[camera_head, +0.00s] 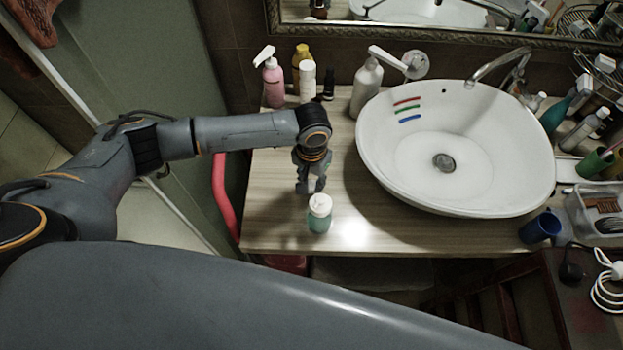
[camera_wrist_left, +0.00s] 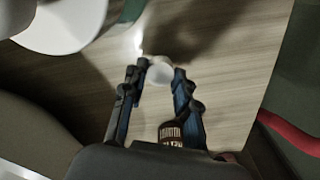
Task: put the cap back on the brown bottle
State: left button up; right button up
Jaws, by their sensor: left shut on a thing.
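In the wrist view my left gripper (camera_wrist_left: 157,78) is shut on a small whitish round thing, which looks like the cap (camera_wrist_left: 160,70). In the head view this gripper (camera_head: 311,189) points down over the counter, just behind a teal bottle with a white top (camera_head: 319,222). A dark brown labelled surface, likely the brown bottle (camera_wrist_left: 171,133), shows between the fingers in the wrist view, partly hidden by the gripper. A small dark bottle (camera_head: 328,86) stands at the back of the counter in the head view; I cannot tell whether it is the same one. My right gripper is not in view.
The wooden counter (camera_head: 270,225) has free room left of the teal bottle. The white basin (camera_head: 520,165) stands to the right. A pink pump bottle (camera_head: 273,85), a yellow bottle (camera_head: 301,57) and a grey-white pump bottle (camera_head: 367,90) line the back. A blue cup (camera_head: 540,228) is at far right.

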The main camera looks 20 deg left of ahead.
aim_at(312, 185)
pick_arm(q)
notch_tip(312, 185, up, 6)
jog(key=p, duration=0.5)
jog(key=shift+r+b, duration=0.3)
jog(key=shift+b, duration=0.1)
jog(key=shift+r, duration=0.55)
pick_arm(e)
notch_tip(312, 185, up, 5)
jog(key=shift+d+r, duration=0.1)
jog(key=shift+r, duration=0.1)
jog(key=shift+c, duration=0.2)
